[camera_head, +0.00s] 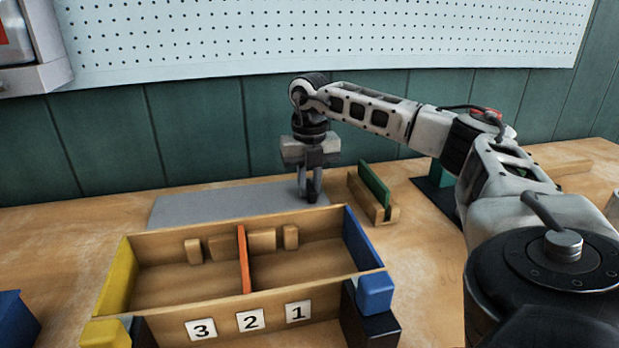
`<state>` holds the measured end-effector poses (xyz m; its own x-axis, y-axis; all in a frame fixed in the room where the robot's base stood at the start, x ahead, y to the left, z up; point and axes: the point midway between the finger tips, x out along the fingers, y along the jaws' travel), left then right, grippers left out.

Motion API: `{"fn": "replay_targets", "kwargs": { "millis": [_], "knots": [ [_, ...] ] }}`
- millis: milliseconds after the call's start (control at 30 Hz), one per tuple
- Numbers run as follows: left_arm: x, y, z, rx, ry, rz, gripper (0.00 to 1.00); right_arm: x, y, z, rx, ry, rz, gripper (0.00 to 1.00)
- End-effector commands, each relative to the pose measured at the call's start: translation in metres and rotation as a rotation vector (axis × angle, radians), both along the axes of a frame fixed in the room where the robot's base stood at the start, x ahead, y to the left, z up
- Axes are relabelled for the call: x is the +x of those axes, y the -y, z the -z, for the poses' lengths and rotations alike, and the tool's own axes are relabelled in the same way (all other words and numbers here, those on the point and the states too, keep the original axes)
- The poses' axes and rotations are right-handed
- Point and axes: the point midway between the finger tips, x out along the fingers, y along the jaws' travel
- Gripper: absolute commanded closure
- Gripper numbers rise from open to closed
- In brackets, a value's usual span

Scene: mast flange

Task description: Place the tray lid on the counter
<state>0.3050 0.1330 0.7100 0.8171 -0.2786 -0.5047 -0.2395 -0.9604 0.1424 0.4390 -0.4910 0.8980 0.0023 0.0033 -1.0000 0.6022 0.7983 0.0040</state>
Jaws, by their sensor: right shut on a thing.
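The tray lid (225,205) is a flat grey plate lying behind the wooden tray, flat on or very near the counter (60,240). My right gripper (311,198) points straight down and is shut at the lid's right end. The fingertips and the exact part they hold are small and hard to make out. The wooden tray (190,226) is open on top, with yellow and blue ends, an orange divider and small wooden blocks inside. Its front carries the labels 3, 2, 1. My left gripper is not in view.
A wooden holder with an upright green plate (374,186) stands close to the right of my right gripper. A blue object (15,318) is at the lower left edge. A white pegboard (300,35) hangs behind. The counter left of the tray is mostly clear.

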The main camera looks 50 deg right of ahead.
Motion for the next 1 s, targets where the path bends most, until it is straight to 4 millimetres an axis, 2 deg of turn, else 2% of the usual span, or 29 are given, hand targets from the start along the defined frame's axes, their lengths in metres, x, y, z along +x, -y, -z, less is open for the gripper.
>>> {"fn": "replay_targets", "kwargs": {
  "millis": [167, 200, 267, 300, 533, 667, 767, 1000],
  "knots": [
    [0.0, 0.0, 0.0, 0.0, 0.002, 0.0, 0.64, 0.0, 0.0, 0.001, 0.001, 0.002, 0.0, 1.0],
    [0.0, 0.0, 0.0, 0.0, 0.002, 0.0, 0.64, 0.0, 0.0, 0.003, 0.0, 0.0, 0.0, 0.81],
    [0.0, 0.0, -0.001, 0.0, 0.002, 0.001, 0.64, 0.0, 0.0, 0.002, 0.001, 0.001, 0.0, 0.65],
    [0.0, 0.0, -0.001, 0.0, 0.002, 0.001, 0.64, 0.0, 0.0, 0.002, 0.0, 0.0, 0.0, 0.62],
    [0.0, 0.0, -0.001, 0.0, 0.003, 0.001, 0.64, 0.0, 0.0, 0.001, 0.001, 0.001, 0.0, 0.62],
    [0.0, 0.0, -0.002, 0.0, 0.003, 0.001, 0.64, 0.0, 0.0, -0.006, 0.0, 0.003, 0.0, 0.62],
    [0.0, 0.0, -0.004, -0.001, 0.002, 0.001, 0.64, 0.001, 0.0, -0.021, 0.001, 0.005, 0.0, 0.62],
    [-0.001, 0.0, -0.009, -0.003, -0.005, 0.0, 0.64, 0.001, 0.0, -0.074, 0.001, 0.006, -0.001, 0.62]
  ]
}}
